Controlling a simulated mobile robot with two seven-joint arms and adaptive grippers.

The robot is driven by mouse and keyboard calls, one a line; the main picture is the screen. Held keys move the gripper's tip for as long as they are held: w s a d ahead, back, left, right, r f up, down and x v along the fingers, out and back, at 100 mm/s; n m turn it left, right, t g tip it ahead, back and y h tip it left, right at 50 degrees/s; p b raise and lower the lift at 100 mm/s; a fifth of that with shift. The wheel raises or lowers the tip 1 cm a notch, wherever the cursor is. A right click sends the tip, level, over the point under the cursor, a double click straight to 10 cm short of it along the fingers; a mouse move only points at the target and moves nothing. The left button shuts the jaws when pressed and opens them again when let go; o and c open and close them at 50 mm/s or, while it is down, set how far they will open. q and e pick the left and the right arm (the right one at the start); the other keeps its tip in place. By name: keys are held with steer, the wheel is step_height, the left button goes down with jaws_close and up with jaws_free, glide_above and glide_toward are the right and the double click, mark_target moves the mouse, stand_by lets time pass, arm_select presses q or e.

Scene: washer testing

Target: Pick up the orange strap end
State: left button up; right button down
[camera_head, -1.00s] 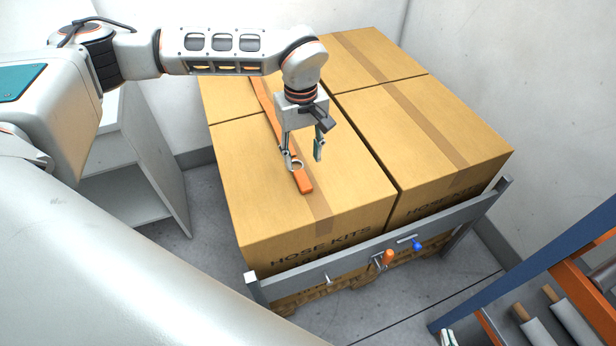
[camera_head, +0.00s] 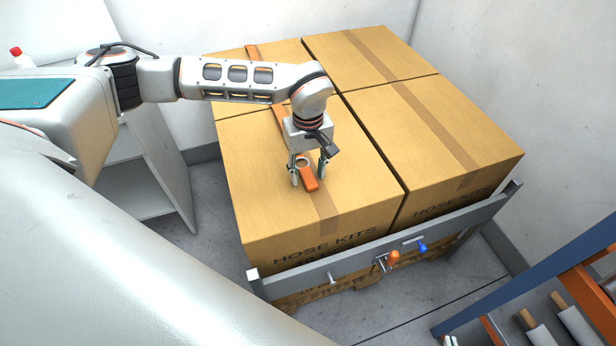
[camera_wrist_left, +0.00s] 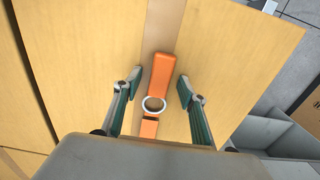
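The orange strap end (camera_head: 310,182) lies on top of the front left cardboard box, on its tape line. In the left wrist view the strap end (camera_wrist_left: 161,75) sits between the two fingers, with a pale ring (camera_wrist_left: 153,104) around the strap. My left gripper (camera_head: 308,178) is low over the box, its fingers on either side of the strap. The fingers of the left gripper (camera_wrist_left: 158,82) are open, with a gap on both sides of the strap. The rest of the strap (camera_head: 278,113) runs back over the boxes, partly hidden by my arm. My right gripper is not in view.
Large cardboard boxes (camera_head: 440,120) stand together on a pallet. A blue and orange rack (camera_head: 570,265) stands at lower right. White shelving (camera_head: 150,170) is at left.

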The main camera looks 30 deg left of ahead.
arm_select(q)
jaws_close()
steer(key=shift+r, duration=0.1)
